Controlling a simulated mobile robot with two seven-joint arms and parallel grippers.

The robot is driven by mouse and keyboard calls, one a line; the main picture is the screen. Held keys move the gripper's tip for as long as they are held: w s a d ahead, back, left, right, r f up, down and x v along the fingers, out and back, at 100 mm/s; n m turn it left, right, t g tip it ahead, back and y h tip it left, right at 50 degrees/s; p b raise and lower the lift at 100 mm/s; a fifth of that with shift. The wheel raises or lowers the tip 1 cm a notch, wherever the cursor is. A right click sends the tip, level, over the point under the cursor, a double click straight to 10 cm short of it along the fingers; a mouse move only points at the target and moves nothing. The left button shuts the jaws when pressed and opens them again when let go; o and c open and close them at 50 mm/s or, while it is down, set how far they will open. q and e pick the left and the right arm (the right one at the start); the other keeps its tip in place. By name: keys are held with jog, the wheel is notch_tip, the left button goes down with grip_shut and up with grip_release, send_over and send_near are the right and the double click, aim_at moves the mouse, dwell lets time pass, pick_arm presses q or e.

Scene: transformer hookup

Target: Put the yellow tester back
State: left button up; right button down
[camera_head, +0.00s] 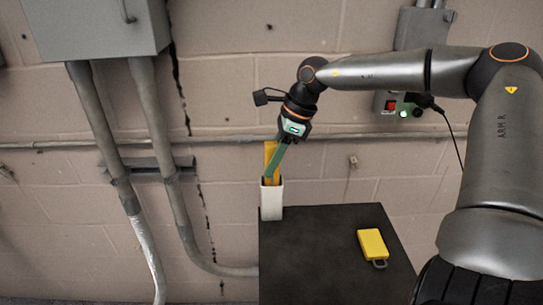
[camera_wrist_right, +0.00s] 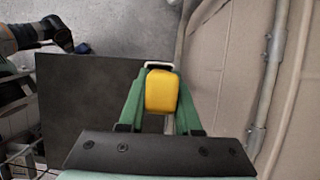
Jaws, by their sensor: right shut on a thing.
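The yellow tester (camera_wrist_right: 161,92) is between the green fingers of my right gripper (camera_wrist_right: 158,104), which is shut on it. In the head view the right gripper (camera_head: 275,160) points down at the white holder (camera_head: 271,200), an upright open-topped box at the table's back left corner. The tester (camera_head: 269,162) is upright there, behind a finger. Its lower end appears to be at or inside the holder's mouth; how deep is hidden. In the right wrist view the holder's pale rim (camera_wrist_right: 158,64) shows beyond the tester. My left gripper's jaws are not visible.
A second yellow block (camera_head: 373,243) with a grey loop lies flat on the black table (camera_head: 310,262), to the right of the holder. Pipes (camera_head: 150,130) run down the block wall at left. A small box with a red switch (camera_head: 390,106) and green light is on the wall.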

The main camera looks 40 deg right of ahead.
aim_at(272, 178)
jog(key=shift+f, duration=0.65)
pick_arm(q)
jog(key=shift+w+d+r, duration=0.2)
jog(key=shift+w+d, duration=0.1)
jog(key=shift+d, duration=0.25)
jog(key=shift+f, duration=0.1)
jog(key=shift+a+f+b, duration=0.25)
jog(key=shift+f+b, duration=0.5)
pick_arm(e)
jog(key=shift+f, duration=0.55)
jog(key=c, duration=0.5)
grip_release()
jog(key=shift+c, duration=0.2)
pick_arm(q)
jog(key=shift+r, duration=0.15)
